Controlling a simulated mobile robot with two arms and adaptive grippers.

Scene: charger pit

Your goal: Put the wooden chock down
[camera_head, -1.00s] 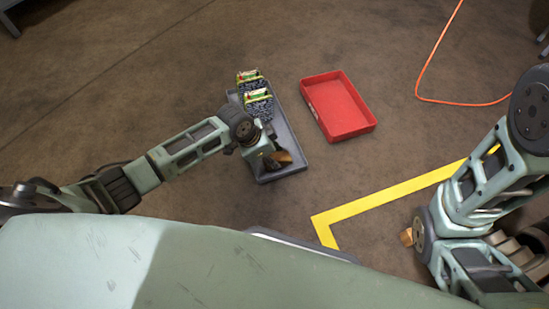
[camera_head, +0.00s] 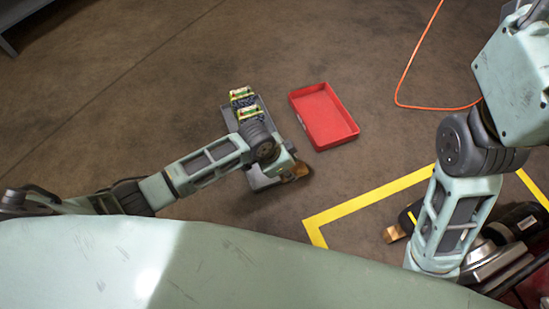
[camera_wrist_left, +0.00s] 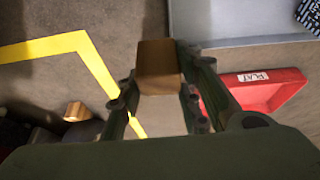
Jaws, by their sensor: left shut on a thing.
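The wooden chock (camera_head: 297,172) is a brown block in my left gripper (camera_head: 287,166), beside the front right corner of the grey tray (camera_head: 263,181) in the head view. In the left wrist view the chock (camera_wrist_left: 160,60) shows between the two dark fingers of my left gripper (camera_wrist_left: 160,88), which is shut on it. Floor shows around it there, with the grey tray (camera_wrist_left: 230,42) behind and to the right. Its height above the floor is hard to tell. My right arm comes in at the right; its gripper is not in view.
A red tray (camera_head: 322,116) lies right of the grey tray, which holds green-and-yellow packs (camera_head: 243,97). Another wooden block (camera_head: 394,233) lies by the yellow floor tape (camera_head: 365,200) and dark machinery (camera_head: 515,240). An orange cable (camera_head: 403,75) crosses the floor. Bare floor lies between tray and tape.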

